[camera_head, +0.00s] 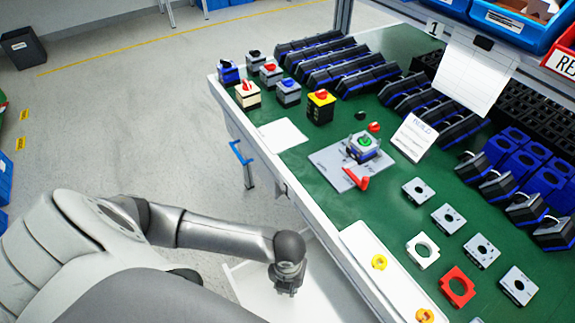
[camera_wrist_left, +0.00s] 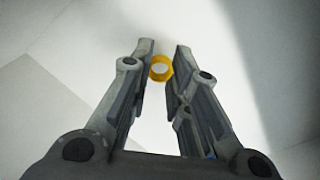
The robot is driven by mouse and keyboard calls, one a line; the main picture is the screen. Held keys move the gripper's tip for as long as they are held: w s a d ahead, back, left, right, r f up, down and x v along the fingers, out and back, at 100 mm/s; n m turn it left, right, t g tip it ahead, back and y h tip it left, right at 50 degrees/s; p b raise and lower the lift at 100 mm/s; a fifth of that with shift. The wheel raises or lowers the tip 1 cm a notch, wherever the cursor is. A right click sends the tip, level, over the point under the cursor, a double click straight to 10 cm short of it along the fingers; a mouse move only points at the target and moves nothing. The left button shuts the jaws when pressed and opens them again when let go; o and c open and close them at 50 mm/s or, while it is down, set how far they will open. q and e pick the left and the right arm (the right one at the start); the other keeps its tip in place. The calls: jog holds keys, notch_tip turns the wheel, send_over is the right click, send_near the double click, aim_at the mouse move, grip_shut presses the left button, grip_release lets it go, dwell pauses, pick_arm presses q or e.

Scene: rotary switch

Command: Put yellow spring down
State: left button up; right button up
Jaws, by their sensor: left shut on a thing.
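My left gripper (camera_head: 287,288) is low at the front edge of the workbench, above a white surface like an open tray or drawer. In the left wrist view its two fingers (camera_wrist_left: 161,62) are shut on a yellow spring (camera_wrist_left: 161,68), a ring-shaped piece at the fingertips. The held spring is hidden in the head view. My right gripper is not in view.
The green workbench (camera_head: 305,165) carries a grey fixture plate (camera_head: 345,172) with a switch assembly. Grey square plates, a white frame (camera_head: 423,250) and a red frame (camera_head: 457,287) lie to the right.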

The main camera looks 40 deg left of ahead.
pick_arm(q)
jog(key=shift+f, duration=0.45)
jog(key=shift+f, duration=0.1)
jog(key=o, duration=0.7)
jog(key=shift+c, duration=0.2)
notch_tip(320, 180, up, 12)
jog(key=p, duration=0.1)
jog(key=shift+s, duration=0.1)
